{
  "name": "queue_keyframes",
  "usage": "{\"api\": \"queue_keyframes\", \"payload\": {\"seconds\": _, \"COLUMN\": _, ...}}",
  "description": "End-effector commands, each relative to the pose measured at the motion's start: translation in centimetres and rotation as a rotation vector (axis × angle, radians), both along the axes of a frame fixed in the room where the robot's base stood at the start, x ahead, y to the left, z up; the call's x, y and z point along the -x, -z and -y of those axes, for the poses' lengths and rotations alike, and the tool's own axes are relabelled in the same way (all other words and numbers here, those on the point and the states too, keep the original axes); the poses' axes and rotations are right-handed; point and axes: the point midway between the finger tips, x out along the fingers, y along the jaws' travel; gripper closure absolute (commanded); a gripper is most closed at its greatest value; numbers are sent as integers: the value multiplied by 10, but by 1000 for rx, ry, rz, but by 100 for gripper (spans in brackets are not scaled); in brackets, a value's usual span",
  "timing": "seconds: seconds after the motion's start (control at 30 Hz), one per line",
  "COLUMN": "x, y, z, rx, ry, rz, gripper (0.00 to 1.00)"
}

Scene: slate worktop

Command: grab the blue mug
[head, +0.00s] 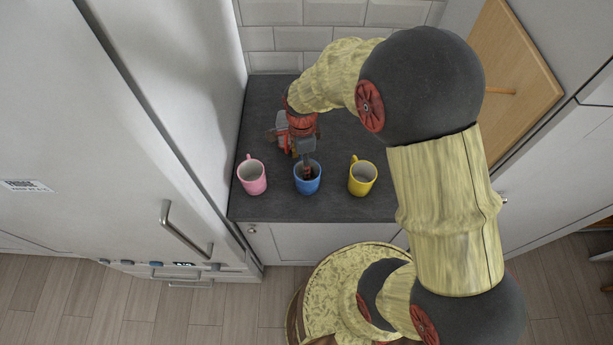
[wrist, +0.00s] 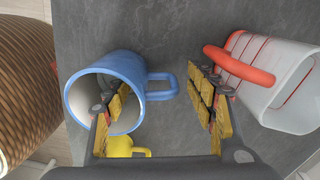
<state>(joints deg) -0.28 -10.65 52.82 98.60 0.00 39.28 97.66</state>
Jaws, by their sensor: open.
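The blue mug (head: 314,187) stands upright near the front of the slate worktop, between a pink mug and a yellow mug. In the wrist view the blue mug (wrist: 122,66) shows its open white inside, with its handle toward the right. My gripper (head: 302,160) is over the back of the blue mug, and one finger appears to reach into its mouth. In the wrist view my gripper (wrist: 163,92) is open. One finger overlaps the mug's opening and the other is beyond the handle, so the handle shows between them. Contact cannot be told.
The pink mug (head: 252,178) stands to the left and the yellow mug (head: 362,179) to the right. A pale vessel with a red handle (wrist: 292,85) is close to my gripper's outer finger. The worktop (head: 335,208) ends just in front of the mugs; a tall white cabinet (head: 150,110) borders its left.

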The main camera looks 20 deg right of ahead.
Motion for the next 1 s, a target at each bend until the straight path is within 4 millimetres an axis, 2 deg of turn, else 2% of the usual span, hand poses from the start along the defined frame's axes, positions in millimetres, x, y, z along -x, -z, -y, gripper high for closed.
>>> {"api": "queue_keyframes", "payload": {"seconds": 0.1, "x": 1, "y": 13, "z": 0, "rx": 0, "ry": 0, "rz": -1, "gripper": 44}}
{"api": "queue_keyframes", "payload": {"seconds": 0.33, "x": 0, "y": 13, "z": 0, "rx": 0, "ry": 0, "rz": 1, "gripper": 44}}
{"api": "queue_keyframes", "payload": {"seconds": 1.0, "x": 0, "y": 13, "z": 0, "rx": 0, "ry": -1, "rz": 1, "gripper": 82}}
